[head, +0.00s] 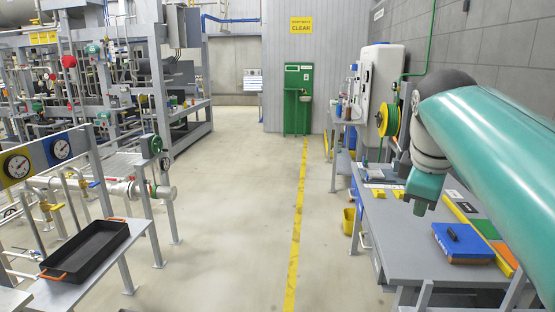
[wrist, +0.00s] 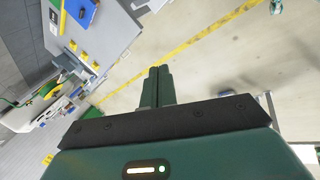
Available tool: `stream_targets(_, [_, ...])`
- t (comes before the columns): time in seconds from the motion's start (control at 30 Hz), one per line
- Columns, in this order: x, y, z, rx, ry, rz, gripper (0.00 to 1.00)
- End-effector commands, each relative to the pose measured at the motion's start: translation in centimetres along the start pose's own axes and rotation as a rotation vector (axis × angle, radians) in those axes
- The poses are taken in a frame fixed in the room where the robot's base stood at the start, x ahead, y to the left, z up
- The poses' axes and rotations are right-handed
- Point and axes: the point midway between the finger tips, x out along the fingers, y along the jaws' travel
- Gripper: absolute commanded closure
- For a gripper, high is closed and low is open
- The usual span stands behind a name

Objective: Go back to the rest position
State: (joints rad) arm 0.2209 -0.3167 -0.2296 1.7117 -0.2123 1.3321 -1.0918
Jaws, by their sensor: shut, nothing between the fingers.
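My gripper (wrist: 158,88) shows in the wrist view with its two green fingers pressed together and nothing between them. It hangs in the air and points down toward the floor beside the workbench. In the head view my teal arm comes in from the right, over the grey workbench (head: 400,222), and bends down at a dark joint. The fingertips are not clear in the head view.
A blue case (head: 462,243) lies on the workbench beside coloured panels. A black tray (head: 85,248) with orange handles rests on a stand at the left, near gauges and pipes. A green cabinet (head: 297,85) stands at the back. The aisle with its yellow line (head: 297,225) is clear.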

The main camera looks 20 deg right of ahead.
Motion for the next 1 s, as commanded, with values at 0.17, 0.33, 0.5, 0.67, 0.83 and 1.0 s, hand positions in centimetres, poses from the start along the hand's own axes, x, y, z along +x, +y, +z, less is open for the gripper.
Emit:
stream_targets(0.17, [3.0, -9.5, -4.9, 0.221, 0.144, -0.049, 1.00])
stream_targets(0.33, [6.2, -19.0, -7.4, 0.455, 0.233, -0.131, 1.00])
stream_targets(0.5, [8.9, -25.8, -7.9, 0.641, 0.271, -0.201, 1.00])
stream_targets(0.67, [9.9, -27.9, -7.8, 0.710, 0.275, -0.224, 1.00])
stream_targets(0.83, [9.9, -27.9, -7.8, 0.715, 0.274, -0.225, 1.00])
stream_targets(1.0, [9.9, -27.9, -7.8, 0.714, 0.274, -0.225, 1.00])
